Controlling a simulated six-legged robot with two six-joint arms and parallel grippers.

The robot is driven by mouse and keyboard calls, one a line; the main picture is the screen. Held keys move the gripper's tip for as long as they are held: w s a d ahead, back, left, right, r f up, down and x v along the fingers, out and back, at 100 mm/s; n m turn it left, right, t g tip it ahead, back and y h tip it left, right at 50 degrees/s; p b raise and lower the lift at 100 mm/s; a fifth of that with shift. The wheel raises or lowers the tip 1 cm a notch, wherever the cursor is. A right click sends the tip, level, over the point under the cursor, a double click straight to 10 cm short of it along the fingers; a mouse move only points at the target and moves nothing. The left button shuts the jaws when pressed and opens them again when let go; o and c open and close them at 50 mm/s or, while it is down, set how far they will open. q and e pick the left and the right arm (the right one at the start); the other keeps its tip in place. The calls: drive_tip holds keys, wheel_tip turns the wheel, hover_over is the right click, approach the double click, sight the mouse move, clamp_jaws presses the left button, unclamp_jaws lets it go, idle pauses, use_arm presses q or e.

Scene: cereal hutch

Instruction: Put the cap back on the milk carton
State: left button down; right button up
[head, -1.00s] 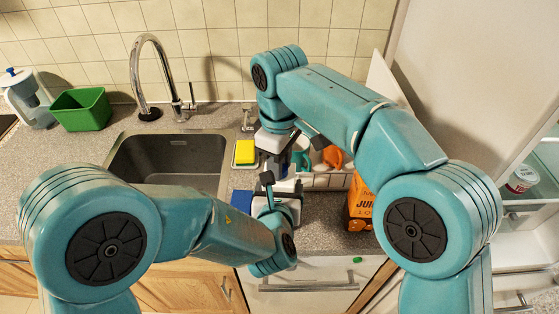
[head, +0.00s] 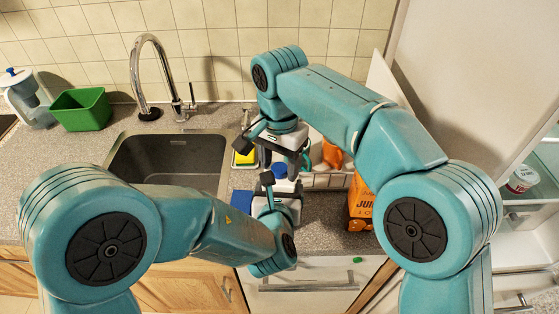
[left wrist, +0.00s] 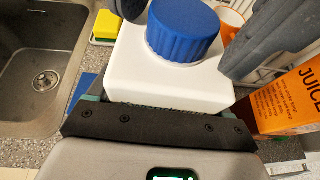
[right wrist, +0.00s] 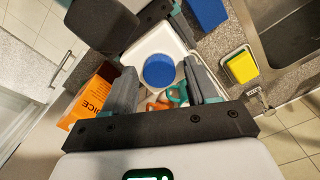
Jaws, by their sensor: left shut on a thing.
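The white milk carton (left wrist: 165,80) stands upright with the blue cap (left wrist: 184,30) sitting level on its top. The cap also shows in the head view (head: 280,171) and the right wrist view (right wrist: 159,71). My left gripper (head: 284,187) is shut on the carton's body, low in front of it; its fingertips are partly hidden. My right gripper (right wrist: 161,80) is open just above, its fingers spread on either side of the cap and apart from it. Whether the cap is fully screwed down cannot be told.
An orange juice carton (head: 361,204) stands close on the right. A yellow sponge (head: 246,158) and the sink (head: 170,163) lie to the left. Behind the milk carton is a white rack (head: 325,180) with orange and teal items. A green bin (head: 80,109) stands far left.

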wheel_tip(320, 180, up, 8)
drive_tip(key=shift+f, duration=0.2)
idle(0.4)
use_arm(q)
unclamp_jaws()
drive_tip(key=shift+s+r, duration=0.1)
use_arm(e)
drive_tip(key=shift+s, duration=0.1)
